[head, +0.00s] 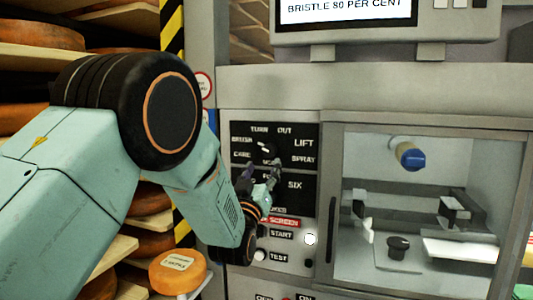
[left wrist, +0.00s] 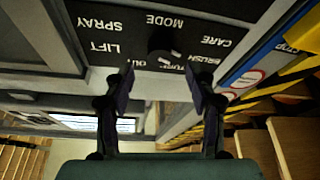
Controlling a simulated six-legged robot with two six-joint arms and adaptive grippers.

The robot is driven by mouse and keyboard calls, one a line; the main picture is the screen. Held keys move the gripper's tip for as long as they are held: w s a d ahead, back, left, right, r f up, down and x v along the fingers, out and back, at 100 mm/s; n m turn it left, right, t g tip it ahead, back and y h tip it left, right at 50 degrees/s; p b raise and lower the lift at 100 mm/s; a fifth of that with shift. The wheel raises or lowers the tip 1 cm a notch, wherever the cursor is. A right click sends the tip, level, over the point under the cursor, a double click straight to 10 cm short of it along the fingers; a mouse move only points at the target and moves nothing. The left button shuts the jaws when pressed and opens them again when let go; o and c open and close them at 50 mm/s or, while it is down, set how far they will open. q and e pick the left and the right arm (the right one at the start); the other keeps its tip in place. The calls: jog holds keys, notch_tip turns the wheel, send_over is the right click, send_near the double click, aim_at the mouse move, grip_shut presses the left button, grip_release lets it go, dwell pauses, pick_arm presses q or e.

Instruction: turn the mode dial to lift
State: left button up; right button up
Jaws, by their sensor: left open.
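The mode dial (head: 268,150) is a dark round knob on the black upper panel, ringed by the words TURN, OUT, LIFT, SPRAY, CARE and BRUSH. The LIFT label (head: 304,143) is to its upper right. The dial (left wrist: 164,42) shows upside down in the left wrist view, with LIFT (left wrist: 105,48) to its left there. I cannot tell surely where its white mark points. My left gripper (head: 261,174) is open just below and in front of the dial. Its two fingers (left wrist: 160,72) point toward the dial, apart from it, with nothing between them. My right gripper is not in view.
Below the dial are a SIX panel, a red SCREEN label (head: 284,222) and START and TEST buttons. A glazed chamber (head: 440,190) stands to the right, a screen (head: 345,8) above. Shelves of cheese wheels (head: 177,271) are at left, beside a yellow-black striped post (head: 172,25).

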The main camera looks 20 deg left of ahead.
aim_at(268, 154)
pick_arm(q)
jog(key=p+x, duration=0.1)
jog(key=x, duration=0.5)
jog(key=shift+w+r, duration=0.1)
jog(key=shift+w, duration=0.2)
jog(key=shift+s, duration=0.1)
jog(key=c, duration=1.1)
jog(key=shift+c, duration=0.2)
jog(key=shift+m, duration=0.3)
